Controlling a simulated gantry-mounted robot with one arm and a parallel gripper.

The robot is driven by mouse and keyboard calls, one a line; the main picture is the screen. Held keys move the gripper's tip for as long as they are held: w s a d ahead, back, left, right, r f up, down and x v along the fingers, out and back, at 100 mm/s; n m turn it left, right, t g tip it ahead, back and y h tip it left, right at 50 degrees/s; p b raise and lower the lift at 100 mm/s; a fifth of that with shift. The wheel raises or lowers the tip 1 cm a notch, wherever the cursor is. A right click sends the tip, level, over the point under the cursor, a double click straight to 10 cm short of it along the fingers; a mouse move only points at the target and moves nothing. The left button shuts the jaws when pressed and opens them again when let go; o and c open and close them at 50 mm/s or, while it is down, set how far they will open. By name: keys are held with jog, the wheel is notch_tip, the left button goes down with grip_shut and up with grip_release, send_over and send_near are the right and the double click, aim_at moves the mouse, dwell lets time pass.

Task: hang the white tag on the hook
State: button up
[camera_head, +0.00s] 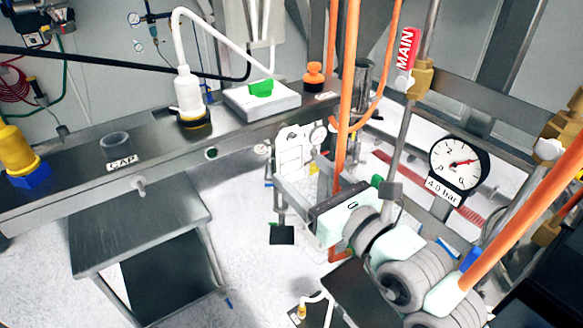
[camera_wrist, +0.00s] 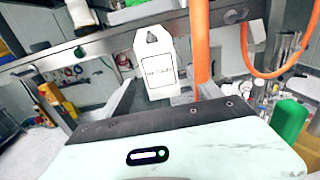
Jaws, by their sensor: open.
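The white tag (camera_head: 291,160) stands upright in front of the metal beam, near the orange hose. In the wrist view the tag (camera_wrist: 160,68) shows cut upper corners, a dark hole at the top and small print too blurred to read. My gripper (camera_head: 298,178) is open, with its fingers apart on either side of the tag's lower part. In the wrist view my gripper (camera_wrist: 166,98) shows a gap beside the tag on both sides. I cannot make out the hook clearly, nor tell whether it passes through the tag's hole.
An orange hose (camera_wrist: 202,45) runs close to the right of the tag. The metal beam (camera_head: 60,188) carries a white bottle (camera_head: 188,92) and a scale (camera_head: 262,98). A pressure gauge (camera_head: 458,163) is at right. A steel stand (camera_head: 140,232) is at lower left.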

jog(key=shift+v, duration=1.45)
